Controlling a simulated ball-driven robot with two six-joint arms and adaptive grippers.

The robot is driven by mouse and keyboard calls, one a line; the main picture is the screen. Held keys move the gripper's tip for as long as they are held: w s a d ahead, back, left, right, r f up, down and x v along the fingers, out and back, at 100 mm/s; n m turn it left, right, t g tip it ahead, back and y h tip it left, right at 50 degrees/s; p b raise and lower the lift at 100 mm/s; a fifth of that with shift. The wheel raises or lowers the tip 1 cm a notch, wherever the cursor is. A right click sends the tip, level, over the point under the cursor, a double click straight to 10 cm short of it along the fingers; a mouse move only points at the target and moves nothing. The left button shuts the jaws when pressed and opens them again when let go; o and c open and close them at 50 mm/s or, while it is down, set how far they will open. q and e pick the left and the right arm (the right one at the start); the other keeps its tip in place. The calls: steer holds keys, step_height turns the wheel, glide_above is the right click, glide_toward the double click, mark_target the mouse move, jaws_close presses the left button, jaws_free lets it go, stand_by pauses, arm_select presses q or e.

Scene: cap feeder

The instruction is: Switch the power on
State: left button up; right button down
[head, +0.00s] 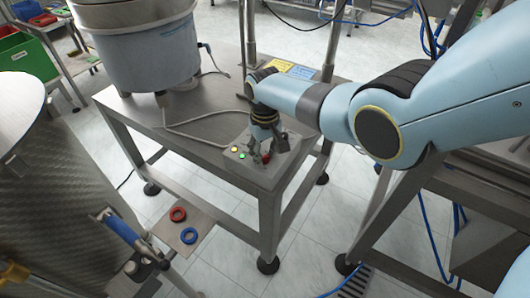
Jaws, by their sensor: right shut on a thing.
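A grey control box (258,178) sits on the near right corner of the steel table. My left gripper is not in view.
A large round feeder bowl (145,55) stands on the steel table (130,108) at the left, with a grey cable (195,138) running to the box. A lower plate carries a red ring (178,214) and a blue ring (189,236). A metal post stands behind my right wrist.

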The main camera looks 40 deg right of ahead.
mark_target(265, 156)
steer(key=c, duration=1)
jaws_free()
steer(key=shift+r, duration=0.15)
step_height(265, 156, up, 12)
steer(key=shift+f, duration=0.2)
steer(key=s+f+n+b, duration=0.2)
steer(key=s+f+b, duration=1.3)
steer(key=s+f, duration=3.1)
steer(key=shift+s+f+t+h, duration=0.35)
steer(key=shift+f+t+h, duration=0.05)
steer(key=shift+f, duration=1.25)
